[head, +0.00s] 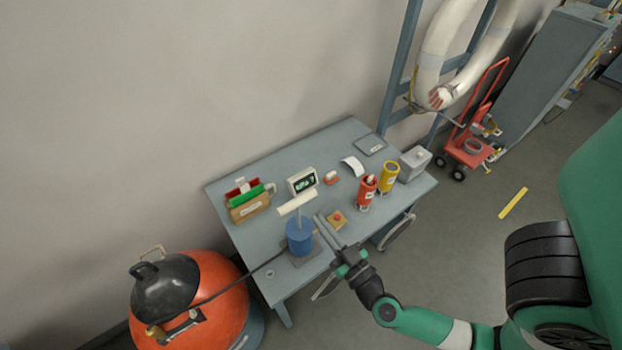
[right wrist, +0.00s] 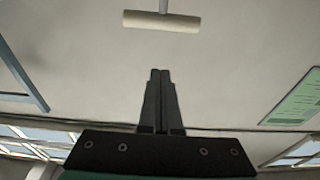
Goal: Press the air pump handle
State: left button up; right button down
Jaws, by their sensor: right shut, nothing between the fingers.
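The air pump has a blue cylinder (head: 299,240) on a dark base at the table's front, with a cream T-handle (head: 297,203) raised above it. In the right wrist view the handle (right wrist: 161,20) shows as a pale crossbar on a thin stem, beyond the fingertips and apart from them. My right gripper (head: 319,218) is shut and empty, just right of the pump and its handle. Its two dark fingers lie together in the right wrist view (right wrist: 160,72). My left gripper is not in view.
A yellow-and-red button box (head: 337,219) sits right of my gripper. Red (head: 367,191) and yellow (head: 388,177) cylinders stand farther right. A small monitor (head: 302,181) and file folders (head: 248,199) stand behind the pump. A hose runs to an orange tank (head: 225,290).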

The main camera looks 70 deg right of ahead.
aim_at(297, 202)
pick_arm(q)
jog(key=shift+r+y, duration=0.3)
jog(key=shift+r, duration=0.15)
pick_arm(e)
jog(key=shift+r, duration=0.4)
